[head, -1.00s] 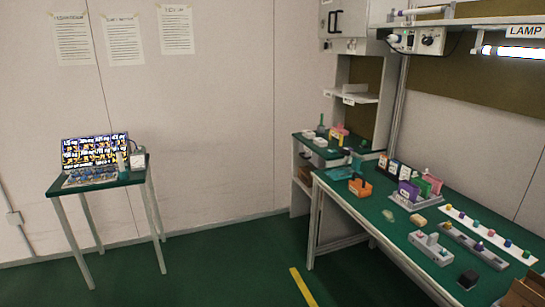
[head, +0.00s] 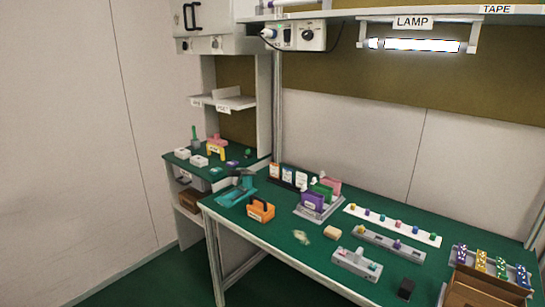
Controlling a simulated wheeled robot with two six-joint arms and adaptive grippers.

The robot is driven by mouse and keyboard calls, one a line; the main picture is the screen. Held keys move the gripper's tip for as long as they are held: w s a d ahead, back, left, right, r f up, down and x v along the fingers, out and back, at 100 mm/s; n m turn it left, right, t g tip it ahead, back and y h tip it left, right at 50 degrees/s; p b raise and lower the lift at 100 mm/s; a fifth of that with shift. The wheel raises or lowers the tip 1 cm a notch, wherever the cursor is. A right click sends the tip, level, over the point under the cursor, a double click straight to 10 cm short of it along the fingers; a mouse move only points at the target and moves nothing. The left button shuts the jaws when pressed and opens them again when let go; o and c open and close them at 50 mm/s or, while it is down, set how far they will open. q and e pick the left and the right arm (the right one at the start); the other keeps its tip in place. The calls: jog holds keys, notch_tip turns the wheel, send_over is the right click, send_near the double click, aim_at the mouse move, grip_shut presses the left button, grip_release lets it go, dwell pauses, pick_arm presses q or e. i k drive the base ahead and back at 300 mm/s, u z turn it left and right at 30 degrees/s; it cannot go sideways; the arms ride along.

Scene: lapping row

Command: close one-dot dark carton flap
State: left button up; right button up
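A brown cardboard carton (head: 485,286) stands at the lower right of the head view, on the right end of the green workbench (head: 290,240). The picture's lower edge cuts it off. I cannot make out a dot mark on it or tell how its flaps stand. A small black block (head: 406,288) lies on the bench to the left of the carton. Neither of my grippers shows in the head view.
An orange holder (head: 261,210), a teal tool (head: 237,190), a purple block (head: 312,201) in a grey rack and a grey fixture (head: 357,263) stand on the bench. A lit lamp (head: 422,45) hangs above. Floor shows at lower left.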

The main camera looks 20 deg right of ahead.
aim_at(483, 275)
jog(key=z, duration=1.15)
jog(key=i, duration=1.05)
jog(key=z, duration=0.9)
